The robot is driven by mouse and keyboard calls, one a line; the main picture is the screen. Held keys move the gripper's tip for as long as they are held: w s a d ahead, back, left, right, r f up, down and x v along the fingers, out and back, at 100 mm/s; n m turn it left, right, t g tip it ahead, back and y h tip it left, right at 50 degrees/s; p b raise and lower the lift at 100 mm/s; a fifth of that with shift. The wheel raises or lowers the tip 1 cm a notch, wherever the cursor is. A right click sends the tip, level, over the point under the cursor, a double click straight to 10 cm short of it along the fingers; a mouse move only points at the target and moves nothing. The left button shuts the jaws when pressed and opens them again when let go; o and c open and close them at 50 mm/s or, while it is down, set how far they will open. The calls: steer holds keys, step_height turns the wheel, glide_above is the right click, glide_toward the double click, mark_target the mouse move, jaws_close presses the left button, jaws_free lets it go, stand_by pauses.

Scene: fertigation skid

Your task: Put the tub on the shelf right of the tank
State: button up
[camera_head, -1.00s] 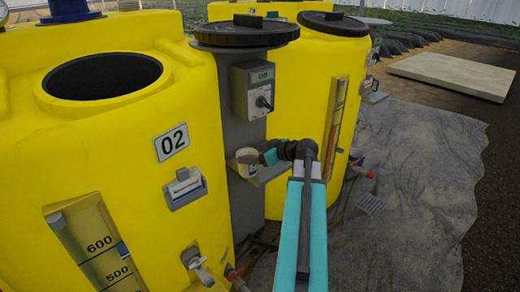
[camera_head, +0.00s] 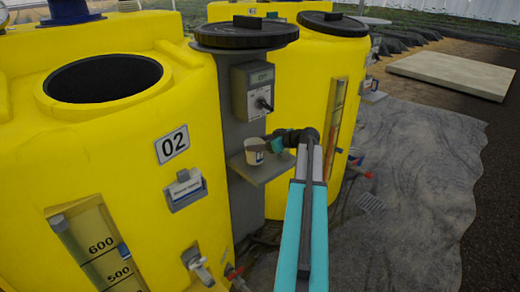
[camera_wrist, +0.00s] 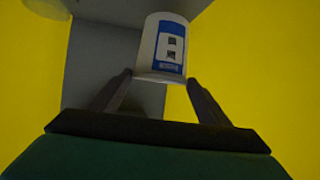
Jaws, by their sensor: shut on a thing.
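The tub (camera_head: 254,152) is small and white; the wrist view shows the tub (camera_wrist: 163,45) with a blue label. My gripper (camera_wrist: 160,84) is shut on it, with one finger on each side of its lower part. In the head view my gripper (camera_head: 268,146) reaches the tub from the right. The tub looks upright, over or on the small grey shelf (camera_head: 268,172) on the grey column. I cannot tell whether its base touches the shelf. The yellow tank (camera_head: 110,150) marked 02 stands left of the shelf.
A grey control box (camera_head: 252,90) with a knob is fixed to the column above the shelf. Another yellow tank (camera_head: 305,100) stands close behind on the right. A label holder (camera_head: 185,190) and a valve (camera_head: 197,265) stick out from tank 02. Open floor lies to the right.

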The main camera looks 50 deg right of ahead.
steer(key=shift+w+d, duration=0.3)
steer(key=shift+d, duration=0.25)
steer(key=shift+f, duration=0.1)
steer(key=shift+f+p, duration=0.3)
steer(key=shift+f, duration=1.4)
steer(key=shift+f, duration=0.1)
steer(key=o, duration=1.4)
steer(key=b+v, duration=0.1)
steer(key=v, duration=1.1)
